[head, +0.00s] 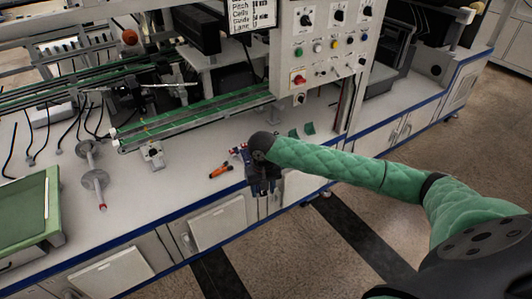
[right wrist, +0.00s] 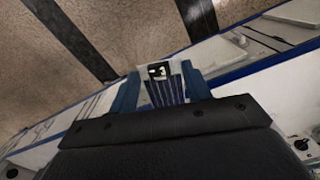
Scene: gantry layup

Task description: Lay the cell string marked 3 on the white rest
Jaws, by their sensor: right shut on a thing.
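My right gripper (head: 263,188) hangs over the front edge of the white bench, at the end of my green-sleeved arm. In the right wrist view its two blue fingers (right wrist: 160,92) are shut on a dark blue striped strip, which looks like a cell string (right wrist: 166,92). The strip has a black tag with a white mark at its end; I cannot read the mark for certain. In the head view the held strip is mostly hidden by the gripper. I cannot clearly pick out the white rest. My left gripper is not in view.
An orange-handled tool (head: 220,171) lies on the bench (head: 180,190) just left of my gripper. A metal spool stand (head: 93,178) and a green tray (head: 25,215) are further left. A rail machine (head: 195,115) and a control panel (head: 322,45) stand behind.

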